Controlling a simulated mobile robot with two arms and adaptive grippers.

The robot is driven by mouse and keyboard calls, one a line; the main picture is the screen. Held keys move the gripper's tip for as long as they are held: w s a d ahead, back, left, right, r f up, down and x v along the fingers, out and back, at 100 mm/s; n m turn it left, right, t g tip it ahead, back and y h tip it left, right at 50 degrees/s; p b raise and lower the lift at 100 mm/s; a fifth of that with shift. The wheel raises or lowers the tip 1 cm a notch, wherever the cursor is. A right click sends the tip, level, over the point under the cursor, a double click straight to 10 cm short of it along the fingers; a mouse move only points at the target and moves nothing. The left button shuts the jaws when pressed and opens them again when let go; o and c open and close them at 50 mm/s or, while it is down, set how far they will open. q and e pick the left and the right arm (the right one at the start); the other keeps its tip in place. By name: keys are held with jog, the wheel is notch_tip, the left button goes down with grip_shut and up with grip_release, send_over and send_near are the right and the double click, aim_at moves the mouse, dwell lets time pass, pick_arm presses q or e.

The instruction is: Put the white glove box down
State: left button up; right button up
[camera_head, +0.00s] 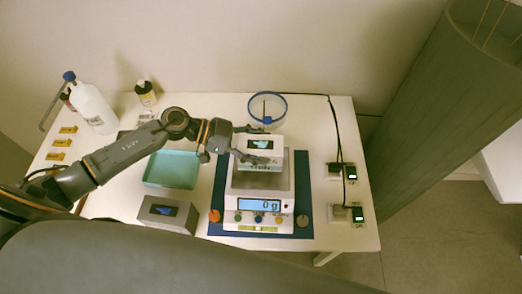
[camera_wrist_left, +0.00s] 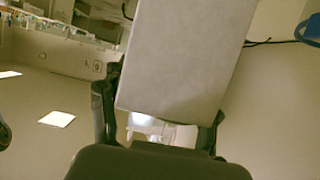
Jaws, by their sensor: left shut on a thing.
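The white glove box (camera_head: 262,163) has a dark printed patch on top and is over the rear part of the scale's pan in the head view. My left gripper (camera_head: 239,143) reaches in from the left and is shut on it. In the left wrist view the box (camera_wrist_left: 185,55) is a large pale face between the two fingers (camera_wrist_left: 160,118). The scale (camera_head: 234,205) stands on a blue mat (camera_head: 304,190) and its display reads 0 g. Whether the box's underside touches the pan is hidden. My right gripper is not in view.
A teal tray (camera_head: 172,170) and a grey box (camera_head: 165,214) stand left of the scale. A wash bottle (camera_head: 95,108) and a brown bottle (camera_head: 146,94) stand at the back left. A blue ring stand (camera_head: 267,107) is behind the scale. Cabled devices (camera_head: 342,172) stand at the right.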

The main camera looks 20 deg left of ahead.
pick_arm(q)
jog(key=shift+w+d+f, duration=0.1)
jog(key=shift+w+f, duration=0.05)
jog(key=shift+w, duration=0.1)
notch_tip(320, 180, down, 3)
jog(key=shift+w+p, duration=0.15)
jog(key=shift+p, duration=0.15)
jog(key=shift+f, duration=0.2)
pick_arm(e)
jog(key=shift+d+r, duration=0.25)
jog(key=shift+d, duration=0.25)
pick_arm(q)
jog(key=shift+f, duration=0.15)
jog(key=o, duration=1.5)
